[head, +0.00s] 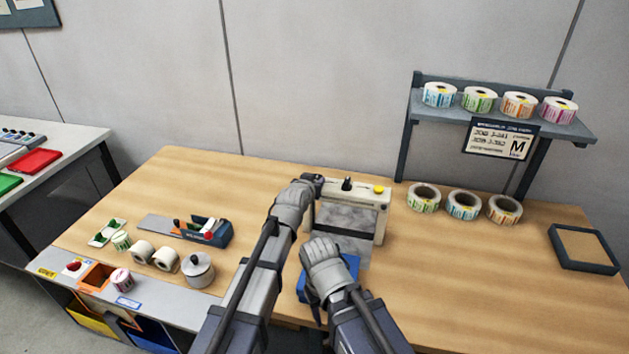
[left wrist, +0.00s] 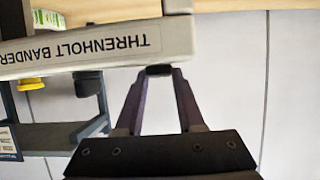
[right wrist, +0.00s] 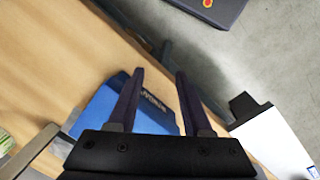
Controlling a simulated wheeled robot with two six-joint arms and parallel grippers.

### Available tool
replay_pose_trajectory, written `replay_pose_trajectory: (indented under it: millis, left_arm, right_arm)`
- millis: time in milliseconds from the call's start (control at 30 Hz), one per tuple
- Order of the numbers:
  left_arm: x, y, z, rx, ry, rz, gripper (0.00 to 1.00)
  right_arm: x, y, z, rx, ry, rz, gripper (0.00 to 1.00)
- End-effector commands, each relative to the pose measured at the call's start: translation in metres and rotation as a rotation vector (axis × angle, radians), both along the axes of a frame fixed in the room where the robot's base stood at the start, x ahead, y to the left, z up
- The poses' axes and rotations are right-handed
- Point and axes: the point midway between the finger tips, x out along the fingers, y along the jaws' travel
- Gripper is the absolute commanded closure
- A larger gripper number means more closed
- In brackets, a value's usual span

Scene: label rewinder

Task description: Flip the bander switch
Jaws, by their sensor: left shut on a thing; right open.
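The bander (head: 382,218) is a pale machine standing mid-table, with a black knob (head: 347,184) and a yellow button (head: 379,189) on top. Its "THRENHOLT BANDER" label (left wrist: 85,47) appears upside down in the left wrist view. My left gripper (head: 317,181) is at its upper left corner. In the left wrist view, the fingertips (left wrist: 159,73) are closed on a small black part (left wrist: 159,69) at the bander's edge, which looks like the switch; its position is mostly hidden. My right gripper (right wrist: 160,75) is open and empty above a blue block (right wrist: 95,115) in front of the bander.
Label rolls (head: 464,205) stand right of the bander, below a shelf (head: 505,110) with more rolls. A dark tray (head: 584,249) lies far right. A blue-grey tape device (head: 205,232), loose rolls and a lidded pot (head: 198,270) are at left. The right table middle is clear.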

Motion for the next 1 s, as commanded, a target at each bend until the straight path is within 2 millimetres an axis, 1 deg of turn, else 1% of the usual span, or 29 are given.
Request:
replay_pose_trajectory:
  millis: [33,100,300,467,800,833,1000]
  left_arm:
    - [0.002,-0.001,0.006,0.009,0.023,0.0,1.0]
    - [0.004,-0.001,0.009,0.022,0.063,-0.002,1.0]
    - [0.006,-0.002,0.01,0.058,0.179,-0.001,1.0]
    - [0.006,-0.002,0.007,0.074,0.226,0.0,1.0]
    - [0.005,-0.002,0.005,0.076,0.234,0.0,1.0]
    - [0.005,-0.002,0.005,0.076,0.234,0.0,0.59]
    - [0.005,-0.002,0.005,0.076,0.234,0.0,0.4]
  right_arm:
    - [0.0,0.0,0.011,0.0,0.0,0.0,0.5]
    - [0.0,0.0,0.023,0.0,0.0,0.0,0.5]
    - [0.0,0.0,0.046,0.0,0.0,0.0,0.5]
    - [0.0,0.0,0.053,0.0,0.0,0.001,0.5]
    - [0.0,0.0,0.052,0.0,0.0,0.001,0.5]
    - [0.0,0.0,0.052,0.0,0.0,0.001,0.5]
    - [0.0,0.0,0.052,0.0,0.0,0.001,0.5]
